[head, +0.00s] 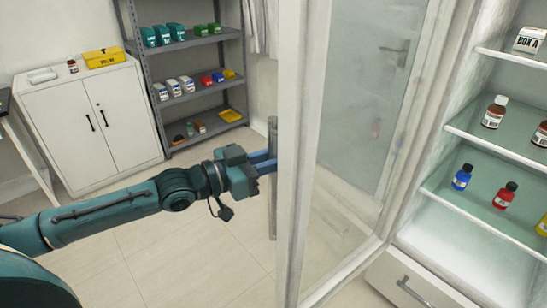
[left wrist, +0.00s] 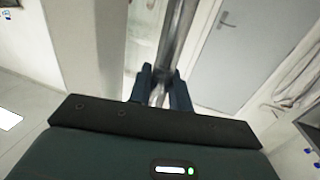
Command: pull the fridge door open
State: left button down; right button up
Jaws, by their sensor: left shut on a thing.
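The fridge door (head: 293,120) has a white frame with a glass pane (head: 360,130). It stands open, swung out from the lit fridge interior (head: 450,215) at right. Its upright metal bar handle (head: 272,205) is on the outer side of the door, left of the frame in the head view. My left gripper (head: 270,160) is shut on the handle. In the left wrist view the handle (left wrist: 178,35) runs between the two fingers (left wrist: 160,88). My right gripper is in neither view.
Fridge shelves (head: 500,145) hold several bottles and a box. A fridge drawer (head: 415,290) is below. A white cabinet (head: 90,120) and a grey shelving rack (head: 190,45) stand at the back left. The floor (head: 190,255) left of the door is clear.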

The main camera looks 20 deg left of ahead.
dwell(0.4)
pick_arm(q)
jog(key=c, duration=1.3)
grip_release()
jog(key=shift+c, duration=0.2)
